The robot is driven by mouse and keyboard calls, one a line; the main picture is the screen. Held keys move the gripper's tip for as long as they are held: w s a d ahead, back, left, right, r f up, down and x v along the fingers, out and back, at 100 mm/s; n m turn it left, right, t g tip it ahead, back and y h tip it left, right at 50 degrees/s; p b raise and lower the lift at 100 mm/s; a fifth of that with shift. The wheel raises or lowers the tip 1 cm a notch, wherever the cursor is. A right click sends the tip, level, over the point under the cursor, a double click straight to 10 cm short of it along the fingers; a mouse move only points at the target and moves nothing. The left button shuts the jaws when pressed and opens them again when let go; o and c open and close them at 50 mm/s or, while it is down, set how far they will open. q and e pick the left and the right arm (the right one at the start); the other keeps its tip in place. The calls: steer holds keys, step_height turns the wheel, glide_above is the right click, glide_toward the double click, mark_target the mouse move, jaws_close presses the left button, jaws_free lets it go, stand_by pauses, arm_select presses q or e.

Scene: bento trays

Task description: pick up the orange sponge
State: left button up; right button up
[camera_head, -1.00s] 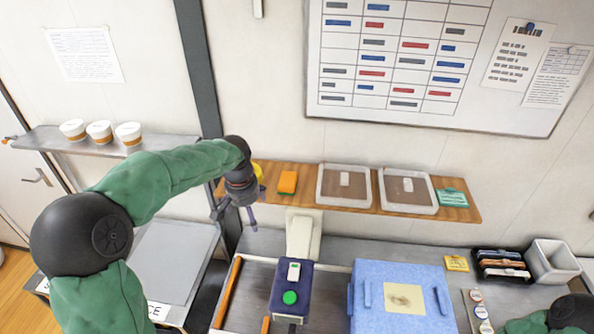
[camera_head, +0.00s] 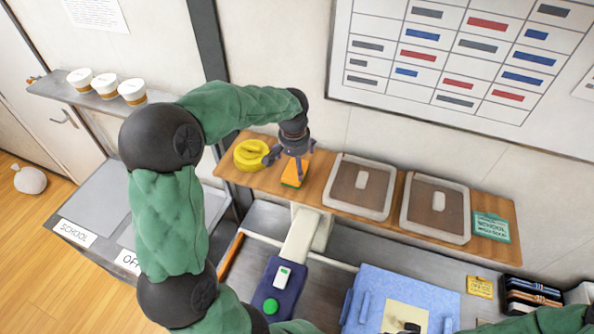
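The orange sponge (camera_head: 291,181) lies on the wooden shelf, between a yellow coiled thing and a clear-lidded tray. My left gripper (camera_head: 291,162) is directly over the sponge, pointing down, with its fingers spread and covering part of the sponge's top. I cannot tell whether the fingers touch it. The sponge appears to rest on the shelf.
The wooden shelf (camera_head: 328,206) also holds the yellow coil (camera_head: 251,155), two lidded trays (camera_head: 337,197) (camera_head: 410,225) and a green card (camera_head: 491,227). Below are a dark blue box with a green button (camera_head: 270,305) and a light blue box (camera_head: 375,283). White cups (camera_head: 132,91) stand on the left shelf.

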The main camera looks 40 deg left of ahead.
mark_target(295, 173)
arm_select(q)
steer(key=shift+w+f, duration=0.2)
steer(key=shift+f, duration=0.9)
steer(key=f, duration=0.2)
steer(key=w+f+b, duration=0.1)
steer(key=f, duration=0.1)
steer(key=shift+w+a+f+b, duration=0.1)
steer(key=shift+a+f+b, duration=0.05)
steer(key=shift+b, duration=0.15)
arm_select(e)
steer(key=shift+f, duration=0.8)
arm_select(q)
steer(key=shift+c, duration=0.6)
steer(key=c, duration=0.7)
